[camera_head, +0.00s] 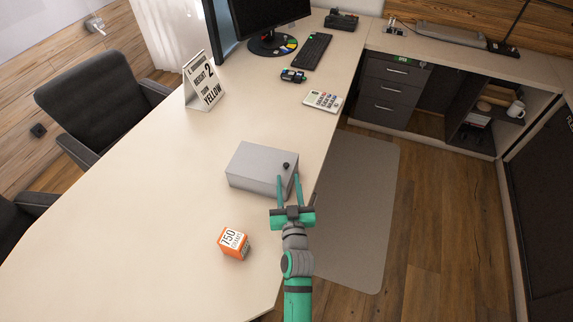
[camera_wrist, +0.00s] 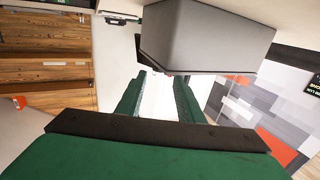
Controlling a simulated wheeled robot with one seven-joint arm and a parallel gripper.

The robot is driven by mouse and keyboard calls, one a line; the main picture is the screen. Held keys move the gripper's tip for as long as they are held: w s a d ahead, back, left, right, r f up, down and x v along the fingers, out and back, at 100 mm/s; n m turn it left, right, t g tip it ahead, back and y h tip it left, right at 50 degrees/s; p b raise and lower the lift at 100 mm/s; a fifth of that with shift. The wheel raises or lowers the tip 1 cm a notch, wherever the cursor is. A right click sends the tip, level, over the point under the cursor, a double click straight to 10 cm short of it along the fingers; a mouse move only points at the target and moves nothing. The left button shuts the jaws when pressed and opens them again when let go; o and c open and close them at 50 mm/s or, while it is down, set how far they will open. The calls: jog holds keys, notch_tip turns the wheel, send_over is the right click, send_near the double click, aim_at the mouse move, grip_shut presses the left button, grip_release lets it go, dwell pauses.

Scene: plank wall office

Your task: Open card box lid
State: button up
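The card box (camera_head: 262,165) is a grey rectangular case with a dark round knob on its top near the right corner. It lies on the pale desk (camera_head: 150,215), and its lid looks shut. My gripper (camera_head: 288,178) is open, its two green fingers apart at the box's near right side. Whether they touch the box cannot be told. In the wrist view the grey box (camera_wrist: 205,35) fills the upper middle, beyond and above the open fingers (camera_wrist: 160,80). Nothing shows between the fingers.
An orange box marked 750 (camera_head: 234,243) stands on the desk left of my arm. A calculator (camera_head: 322,101), a sign (camera_head: 203,82), a keyboard (camera_head: 311,51) and a monitor (camera_head: 262,15) stand farther back. The desk left of the card box is clear.

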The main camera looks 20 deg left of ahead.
aim_at(286, 167)
jog(key=x, duration=0.7)
jog(key=shift+w, duration=0.35)
jog(key=shift+s+a, duration=0.1)
jog(key=shift+a, duration=0.05)
grip_shut()
